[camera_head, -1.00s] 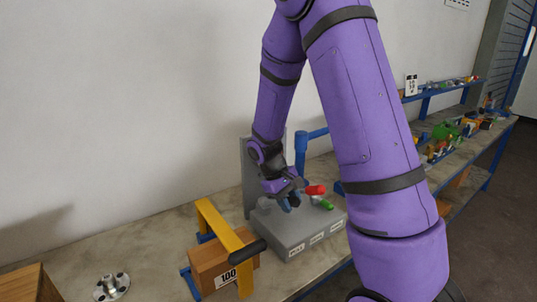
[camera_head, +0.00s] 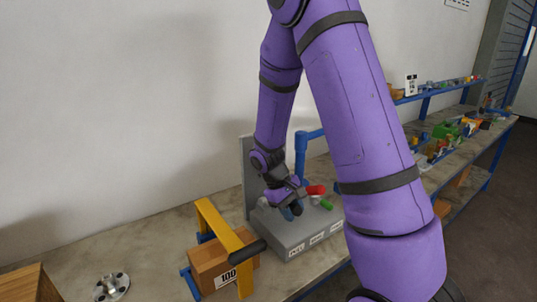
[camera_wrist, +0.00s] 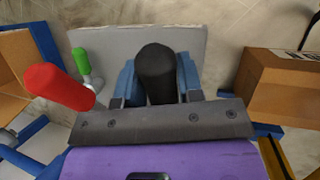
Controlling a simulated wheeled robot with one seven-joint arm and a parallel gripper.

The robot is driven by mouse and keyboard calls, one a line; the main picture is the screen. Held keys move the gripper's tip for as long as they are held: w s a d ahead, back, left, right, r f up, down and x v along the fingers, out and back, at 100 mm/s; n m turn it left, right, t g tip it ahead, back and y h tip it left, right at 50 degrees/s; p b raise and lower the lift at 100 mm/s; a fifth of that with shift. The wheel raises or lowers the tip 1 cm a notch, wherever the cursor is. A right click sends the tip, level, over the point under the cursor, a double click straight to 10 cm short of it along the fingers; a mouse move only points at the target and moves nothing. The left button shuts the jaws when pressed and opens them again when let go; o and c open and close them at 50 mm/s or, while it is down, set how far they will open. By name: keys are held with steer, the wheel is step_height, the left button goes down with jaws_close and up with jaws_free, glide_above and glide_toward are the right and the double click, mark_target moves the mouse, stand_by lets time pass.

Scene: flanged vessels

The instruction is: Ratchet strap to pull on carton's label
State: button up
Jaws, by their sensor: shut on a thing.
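A brown carton (camera_head: 210,263) with a white label (camera_head: 226,278) reading 100 sits in a blue and yellow frame. A yellow bar (camera_head: 228,243) crosses over it and a dark grip (camera_head: 247,252) shows beside it. A grey box (camera_head: 284,240) to its right carries levers with a red handle (camera_wrist: 58,86) and a green handle (camera_wrist: 81,61). My gripper (camera_head: 290,210) is low over this box. In the wrist view its blue fingers (camera_wrist: 157,80) are shut on a black handle (camera_wrist: 156,62). In the head view that handle is hidden.
Three small tags, too small to read surely, are on the grey box's front. A blue post (camera_head: 301,158) stands behind it. A metal flange (camera_head: 112,287) and a wooden block (camera_head: 30,285) are at left. Loose items lie on the far right bench (camera_head: 460,150).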

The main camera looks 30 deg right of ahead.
steer(key=shift+v, duration=1.1)
steer(key=shift+c, duration=0.2)
steer(key=shift+w+d, duration=0.15)
steer(key=shift+d, duration=0.05)
steer(key=o, duration=1)
steer(key=shift+v, duration=3)
steer(key=shift+r, duration=0.1)
